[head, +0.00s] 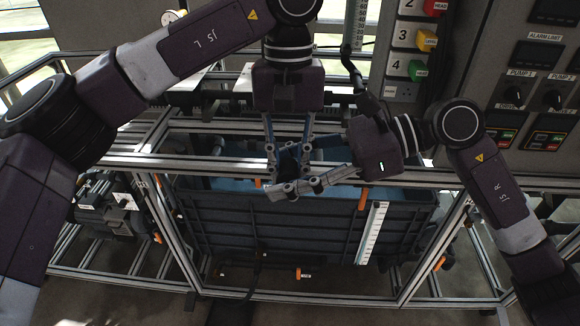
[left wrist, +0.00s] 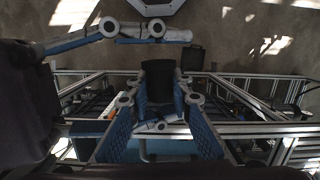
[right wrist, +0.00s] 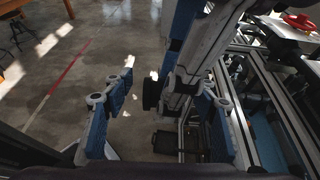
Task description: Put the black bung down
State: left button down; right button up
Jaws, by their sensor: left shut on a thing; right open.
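The black bung (head: 290,158) is held between the fingers of my left gripper (head: 289,150), above the front rail of the dark tank (head: 300,222). In the left wrist view the bung (left wrist: 160,76) sits between the blue-padded fingers of my left gripper (left wrist: 160,100). My right gripper (head: 292,172) comes in from the right, open, its fingers reaching around the bung area. In the right wrist view the bung (right wrist: 152,93) lies between the spread fingers of my right gripper (right wrist: 152,98). I cannot tell whether they touch it. The bung is partly hidden by fingers in the head view.
Metal rails (head: 220,165) frame the tank, with blue showing inside it. A panel with numbered labels (head: 408,38) stands behind, and pump controls (head: 535,95) are at right. A white scale strip (head: 372,232) is on the tank front. Open floor (right wrist: 60,85) shows at left.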

jog(key=c, duration=1.2)
pick_arm(q)
jog(key=c, duration=1.7)
grip_release()
jog(key=shift+w, duration=0.1)
jog(key=shift+c, duration=0.2)
pick_arm(e)
jog(key=shift+s, duration=0.15)
jog(key=shift+c, duration=0.2)
pick_arm(q)
jog(key=shift+o, duration=0.4)
